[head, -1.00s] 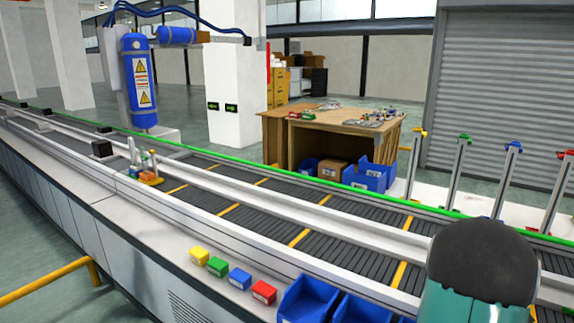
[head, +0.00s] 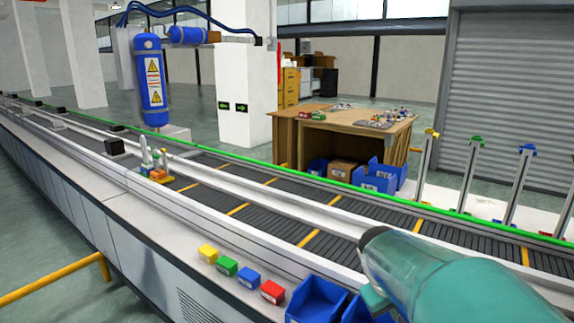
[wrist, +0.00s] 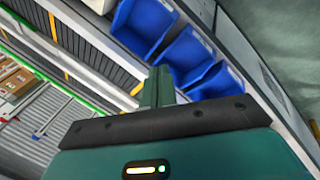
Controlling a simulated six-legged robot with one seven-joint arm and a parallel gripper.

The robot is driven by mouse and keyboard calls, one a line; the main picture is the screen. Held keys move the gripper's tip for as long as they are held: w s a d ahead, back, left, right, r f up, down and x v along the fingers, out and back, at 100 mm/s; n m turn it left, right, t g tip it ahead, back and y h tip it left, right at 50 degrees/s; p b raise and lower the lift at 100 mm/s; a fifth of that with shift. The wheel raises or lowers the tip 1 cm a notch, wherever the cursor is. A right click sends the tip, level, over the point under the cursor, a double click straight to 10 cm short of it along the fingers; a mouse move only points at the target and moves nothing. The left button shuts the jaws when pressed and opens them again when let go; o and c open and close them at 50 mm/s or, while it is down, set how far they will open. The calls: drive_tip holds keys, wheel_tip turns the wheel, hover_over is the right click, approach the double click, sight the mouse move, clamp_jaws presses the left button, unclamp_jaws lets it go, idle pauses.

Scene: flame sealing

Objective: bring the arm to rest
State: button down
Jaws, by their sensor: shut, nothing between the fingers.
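My gripper (wrist: 158,86) shows in the wrist view as teal fingers pressed together beyond a dark bar, with nothing between them. In that view it points towards the blue bins (wrist: 193,55) at the conveyor's edge and overlaps their near side; I cannot tell the gap. In the head view, my teal arm with its dark end cap fills the lower right corner, in front of the conveyor and over part of the blue bins (head: 316,300). The fingers cannot be made out clearly there.
The conveyor (head: 285,225) runs across the head view. Yellow, green, blue and red blocks (head: 228,266) sit along its near ledge. A blue gas cylinder (head: 150,80) stands behind it at left. Posts with coloured tops (head: 471,175) stand at right, and a wooden workbench (head: 345,135) stands behind.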

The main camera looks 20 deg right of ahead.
drive_tip(key=s+a+r+n+t+y, duration=0.1)
drive_tip(key=a+r+t+y, duration=0.1)
drive_tip(key=a, duration=1)
drive_tip(key=s+a+r+t+y, duration=0.2)
drive_tip(key=a+t, duration=0.1)
drive_tip(key=a, duration=1)
drive_tip(key=shift+s+a+r+n+y, duration=0.15)
drive_tip(key=shift+r+n+y, duration=0.15)
drive_tip(key=shift+r+n, duration=0.1)
drive_tip(key=shift+d, duration=0.2)
